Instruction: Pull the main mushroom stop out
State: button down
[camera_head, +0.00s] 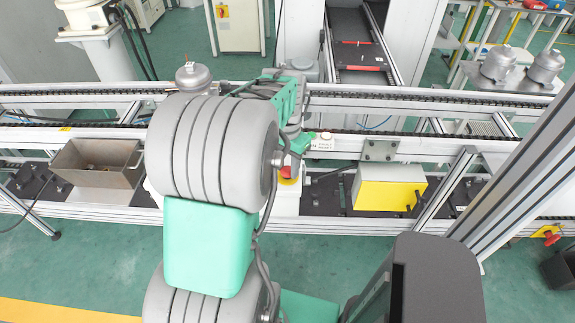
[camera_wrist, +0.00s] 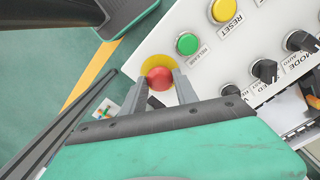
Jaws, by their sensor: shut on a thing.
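The main mushroom stop (camera_wrist: 160,78) is a red round button on a yellow disc, at the edge of a white control panel in the wrist view. My gripper (camera_wrist: 161,84) has one finger on each side of the red head and is shut on it. In the head view, a small piece of red and yellow (camera_head: 288,172) shows below the end of my arm. My arm hides most of the panel there. I cannot tell how far the button stands out from the panel.
On the panel, a green button (camera_wrist: 187,44), a yellow reset button (camera_wrist: 223,11) and black selector knobs (camera_wrist: 265,71) sit close by. In the head view, a metal bin (camera_head: 97,165) stands left and a yellow-fronted box (camera_head: 388,195) right. Conveyor rails (camera_head: 400,103) run behind.

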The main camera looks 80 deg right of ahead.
aim_at(287, 169)
jog(key=shift+r, duration=0.65)
jog(key=c, duration=1.4)
grip_release()
jog(key=shift+d, duration=0.1)
jog(key=o, duration=0.5)
jog(key=shift+c, duration=0.2)
notch_tip(287, 169, up, 8)
jog(key=b, duration=0.1)
jog(key=shift+f, duration=0.1)
